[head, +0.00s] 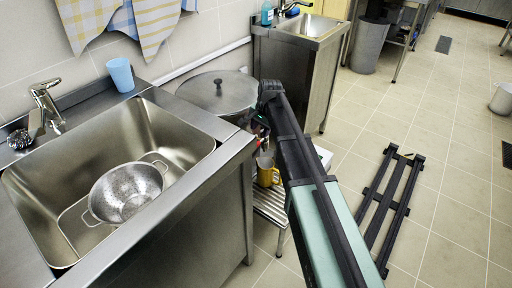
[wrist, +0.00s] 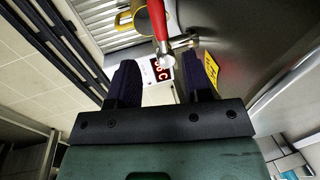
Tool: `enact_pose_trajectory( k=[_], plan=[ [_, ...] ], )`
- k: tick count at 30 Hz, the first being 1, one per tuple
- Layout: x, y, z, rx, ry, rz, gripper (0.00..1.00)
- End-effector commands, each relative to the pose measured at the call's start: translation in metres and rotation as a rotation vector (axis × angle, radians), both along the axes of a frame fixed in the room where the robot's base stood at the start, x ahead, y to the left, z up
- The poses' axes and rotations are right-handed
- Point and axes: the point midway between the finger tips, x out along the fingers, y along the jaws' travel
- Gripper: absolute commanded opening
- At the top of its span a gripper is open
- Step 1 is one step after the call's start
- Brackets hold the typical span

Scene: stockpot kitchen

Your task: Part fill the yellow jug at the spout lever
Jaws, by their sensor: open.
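The yellow jug (head: 266,172) stands on a slatted stand (head: 270,207) beside the large lidded steel pot (head: 218,92). The jug also shows in part at the top edge of the wrist view (wrist: 127,19), and its contents cannot be seen. The red spout lever (wrist: 157,18) and the metal tap (wrist: 182,43) show in the wrist view in front of the pot wall. My gripper (wrist: 160,80) is open and empty, its two dark fingers pointing toward the lever and tap, apart from the lever. In the head view my arm hides much of the tap area.
A temperature display (wrist: 160,69) and a yellow warning label (wrist: 211,67) sit near the tap. A sink (head: 150,125) with a colander (head: 128,190) and a blue cup (head: 121,74) is at left. A dark rack (head: 385,205) lies on the floor at right.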

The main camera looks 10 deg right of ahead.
Motion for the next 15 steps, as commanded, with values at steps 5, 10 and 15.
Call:
enact_pose_trajectory(
  k=[5, 10, 15],
  plan=[
    [0.007, 0.006, -0.056, 0.000, 0.000, 0.002, 0.45],
    [0.011, 0.009, -0.079, 0.000, 0.000, 0.002, 0.45],
    [0.011, 0.010, -0.078, 0.000, 0.000, 0.001, 0.45]
  ],
)
